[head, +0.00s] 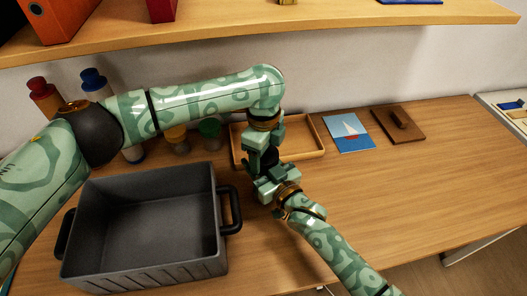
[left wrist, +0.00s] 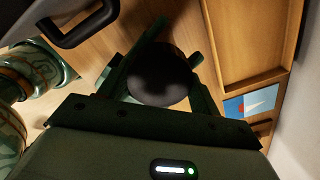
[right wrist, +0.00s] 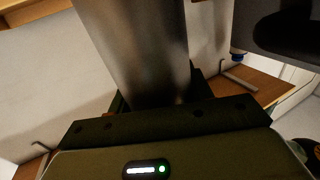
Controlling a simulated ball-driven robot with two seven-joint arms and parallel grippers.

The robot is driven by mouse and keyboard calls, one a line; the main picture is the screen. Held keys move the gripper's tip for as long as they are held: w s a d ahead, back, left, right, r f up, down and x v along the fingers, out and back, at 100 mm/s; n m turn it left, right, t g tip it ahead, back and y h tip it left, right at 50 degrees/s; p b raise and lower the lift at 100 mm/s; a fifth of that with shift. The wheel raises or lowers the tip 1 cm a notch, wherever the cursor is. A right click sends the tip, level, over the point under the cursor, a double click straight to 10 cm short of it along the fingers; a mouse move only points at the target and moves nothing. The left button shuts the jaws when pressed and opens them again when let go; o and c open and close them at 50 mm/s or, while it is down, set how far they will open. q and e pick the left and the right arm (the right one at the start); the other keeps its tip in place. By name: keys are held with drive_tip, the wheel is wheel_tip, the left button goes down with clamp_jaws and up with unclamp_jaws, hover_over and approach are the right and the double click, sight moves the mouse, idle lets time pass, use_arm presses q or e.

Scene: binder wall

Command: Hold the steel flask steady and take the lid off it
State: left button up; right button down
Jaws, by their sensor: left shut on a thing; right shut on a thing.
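The steel flask (right wrist: 145,45) shows as a brushed metal cylinder filling the middle of the right wrist view. My right gripper (head: 273,184) is shut on its body. The flask's dark round lid (left wrist: 160,80) sits between the fingers of my left gripper (left wrist: 158,62) in the left wrist view. My left gripper also shows in the head view (head: 263,158), shut on the lid from above, just over the right gripper. The grippers hide most of the flask in the head view, so I cannot tell whether lid and body are touching or apart.
A grey crate (head: 84,232) with black handles stands left of the grippers. A shallow wooden tray (head: 318,136) lies behind them, with a sailboat card (head: 349,131) and a brown board (head: 398,127) farther right. Capped bottles stand back left. A shelf (head: 330,24) hangs above. The right desktop is clear.

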use_arm(q)
drive_tip(key=o, duration=1.1)
wheel_tip(320, 180, up, 4)
drive_tip(key=shift+r, duration=0.4)
drive_tip(key=shift+c, duration=0.5)
wheel_tip(320, 180, up, 3)
drive_tip(key=m, duration=0.4)
drive_tip(key=shift+f+m, duration=0.2)
drive_tip(key=shift+m, duration=0.1)
drive_tip(key=shift+r+m, duration=0.1)
drive_tip(key=shift+m, duration=0.3)
drive_tip(key=shift+f, duration=0.35)
wheel_tip(320, 180, down, 7)
drive_tip(key=shift+r, duration=0.1)
